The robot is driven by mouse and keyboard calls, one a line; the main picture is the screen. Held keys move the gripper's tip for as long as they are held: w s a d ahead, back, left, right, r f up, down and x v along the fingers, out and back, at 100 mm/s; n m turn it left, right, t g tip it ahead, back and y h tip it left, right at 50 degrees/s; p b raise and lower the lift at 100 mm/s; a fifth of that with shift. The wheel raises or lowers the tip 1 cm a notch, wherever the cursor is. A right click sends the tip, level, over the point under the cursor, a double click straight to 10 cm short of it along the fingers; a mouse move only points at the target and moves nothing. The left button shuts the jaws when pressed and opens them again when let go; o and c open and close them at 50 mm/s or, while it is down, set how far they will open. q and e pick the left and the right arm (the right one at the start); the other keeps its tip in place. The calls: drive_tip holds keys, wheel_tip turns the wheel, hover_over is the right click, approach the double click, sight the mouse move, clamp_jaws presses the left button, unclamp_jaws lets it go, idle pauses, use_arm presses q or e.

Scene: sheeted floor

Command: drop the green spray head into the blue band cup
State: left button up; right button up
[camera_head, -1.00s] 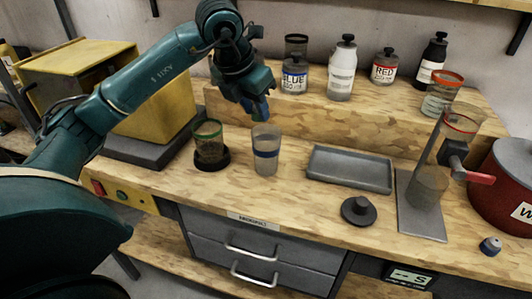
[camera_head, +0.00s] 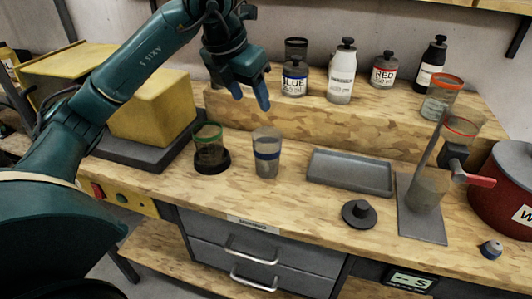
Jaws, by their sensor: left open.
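The blue band cup (camera_head: 267,168), a clear cup with a blue stripe, stands upright on the wooden bench. My left gripper (camera_head: 250,97) is open, with blue fingertips pointing down, above and slightly left of this cup. I see nothing between its fingers. I cannot make out a green spray head anywhere; whether something lies inside the blue band cup is too unclear to tell. My right gripper is not in view.
A green-rimmed cup (camera_head: 208,150) stands on a dark round base left of the blue band cup. A grey tray (camera_head: 349,171), a black knobbed lid (camera_head: 359,213) and a red pot (camera_head: 503,190) are to the right. Several bottles stand on the raised shelf (camera_head: 340,118).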

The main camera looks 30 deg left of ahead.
use_arm(q)
drive_tip(key=v, duration=0.8)
drive_tip(key=shift+r+p, duration=0.3)
drive_tip(key=shift+p, duration=0.15)
drive_tip(key=shift+s, duration=0.1)
